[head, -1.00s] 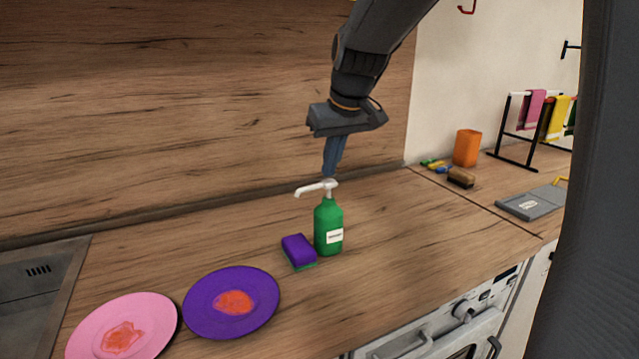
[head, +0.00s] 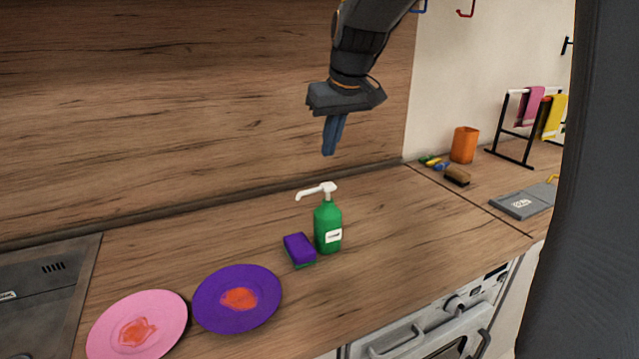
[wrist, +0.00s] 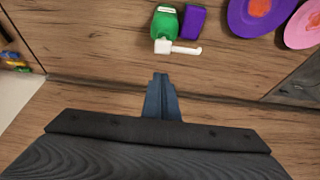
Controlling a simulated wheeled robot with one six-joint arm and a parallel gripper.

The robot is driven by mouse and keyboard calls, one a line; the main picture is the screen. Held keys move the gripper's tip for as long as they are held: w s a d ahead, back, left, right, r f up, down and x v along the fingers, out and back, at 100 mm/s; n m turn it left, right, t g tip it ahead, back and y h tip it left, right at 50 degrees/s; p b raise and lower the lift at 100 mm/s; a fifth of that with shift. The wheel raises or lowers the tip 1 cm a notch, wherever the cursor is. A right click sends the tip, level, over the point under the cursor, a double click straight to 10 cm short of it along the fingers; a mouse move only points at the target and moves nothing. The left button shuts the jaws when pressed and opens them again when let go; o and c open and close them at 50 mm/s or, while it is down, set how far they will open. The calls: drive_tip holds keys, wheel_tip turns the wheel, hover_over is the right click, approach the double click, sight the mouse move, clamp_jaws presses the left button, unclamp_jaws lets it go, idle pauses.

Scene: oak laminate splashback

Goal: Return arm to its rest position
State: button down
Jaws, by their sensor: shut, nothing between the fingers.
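My gripper (head: 329,152) hangs in the air above and behind the soap bottle in the head view, its blue fingers together and empty. The green soap bottle (head: 328,230) with a white pump stands upright on the counter, apart from the fingers. In the wrist view the shut fingers (wrist: 161,78) point toward the counter, and the bottle (wrist: 163,22) with its white pump lies beyond their tips.
A purple sponge (head: 299,250) sits beside the bottle. A purple plate (head: 213,310) and a pink plate (head: 107,345), both with orange-red stains, lie left. An orange cup (head: 464,145), a brush (head: 457,175) and a towel rack (head: 508,125) stand right. The wooden splashback (head: 180,100) rises behind.

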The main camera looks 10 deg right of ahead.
drive_tip(key=s+f+g, duration=0.1)
drive_tip(key=s+f, duration=0.5)
drive_tip(key=s, duration=0.1)
drive_tip(key=s+f+m+g, duration=0.1)
drive_tip(key=s+f, duration=0.6)
drive_tip(key=s, duration=0.1)
drive_tip(key=s+f+m+g, duration=0.1)
drive_tip(key=s+f, duration=0.6)
drive_tip(key=shift+s+a+f+h, duration=0.1)
drive_tip(key=shift+s+f+h, duration=0.1)
drive_tip(key=shift+s+h, duration=0.15)
